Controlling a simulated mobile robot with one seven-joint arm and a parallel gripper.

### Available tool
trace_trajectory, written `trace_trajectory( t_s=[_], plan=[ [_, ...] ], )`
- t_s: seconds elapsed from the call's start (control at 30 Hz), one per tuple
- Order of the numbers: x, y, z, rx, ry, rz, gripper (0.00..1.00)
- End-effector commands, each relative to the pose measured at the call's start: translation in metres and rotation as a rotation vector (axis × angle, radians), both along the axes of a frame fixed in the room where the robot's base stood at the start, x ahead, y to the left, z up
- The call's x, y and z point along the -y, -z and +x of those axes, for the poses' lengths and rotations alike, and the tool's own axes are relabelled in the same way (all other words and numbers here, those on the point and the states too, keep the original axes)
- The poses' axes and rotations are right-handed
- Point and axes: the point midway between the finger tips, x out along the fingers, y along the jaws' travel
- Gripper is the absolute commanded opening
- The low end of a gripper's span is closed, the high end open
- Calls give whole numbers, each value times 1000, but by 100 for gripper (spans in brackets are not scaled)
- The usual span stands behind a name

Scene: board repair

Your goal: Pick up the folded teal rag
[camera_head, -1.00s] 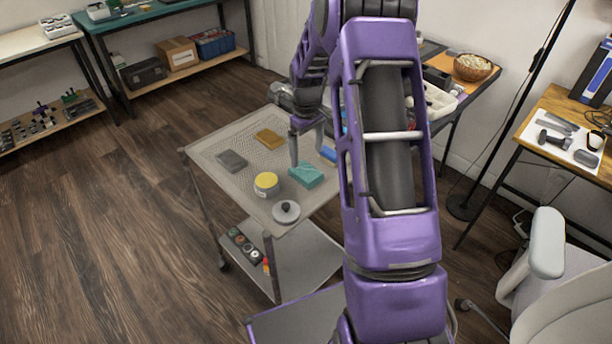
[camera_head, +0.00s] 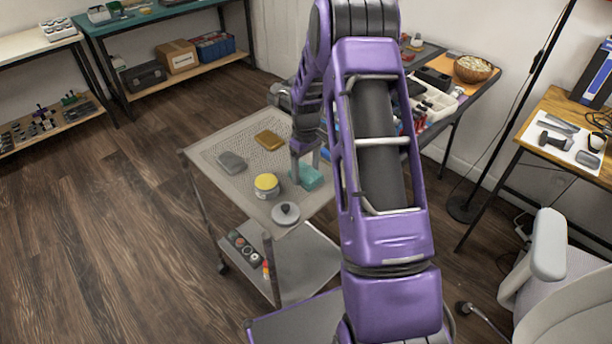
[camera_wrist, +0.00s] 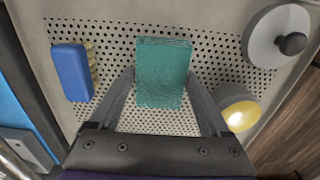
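The folded teal rag (camera_head: 308,177) lies on the perforated top of a grey cart (camera_head: 219,195). In the wrist view the rag (camera_wrist: 162,72) is a flat rectangular block on the perforated surface. My gripper (camera_wrist: 165,84) is open, with one finger on each side of the rag's lower part. Small gaps show between the fingers and the rag. In the head view my gripper (camera_head: 305,165) is down at the rag and hides part of it. Whether the fingertips touch the cart top cannot be told.
A yellow-lidded jar (camera_wrist: 236,108) stands close by my right finger in the wrist view. A grey round lid with a dark knob (camera_wrist: 280,36) and a blue brush (camera_wrist: 70,72) lie nearby. A yellow-brown block (camera_head: 269,140) and a grey block (camera_head: 231,162) sit farther left.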

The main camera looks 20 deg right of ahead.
Motion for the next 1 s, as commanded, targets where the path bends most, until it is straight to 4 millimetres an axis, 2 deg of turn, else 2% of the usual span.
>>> trace_trajectory(
  t_s=[0.03, 0.27, 0.47, 0.57, 1.0],
  plan=[
    [0, 0, 0, 0, 0, 0, 68],
    [0, 0, 0, 0, 0, 0, 27],
    [0, -1, 0, 0, 0, 0, 27],
    [0, -8, 0, 1, 0, -1, 27],
    [0, -87, 1, 3, 0, -1, 27]
  ],
)
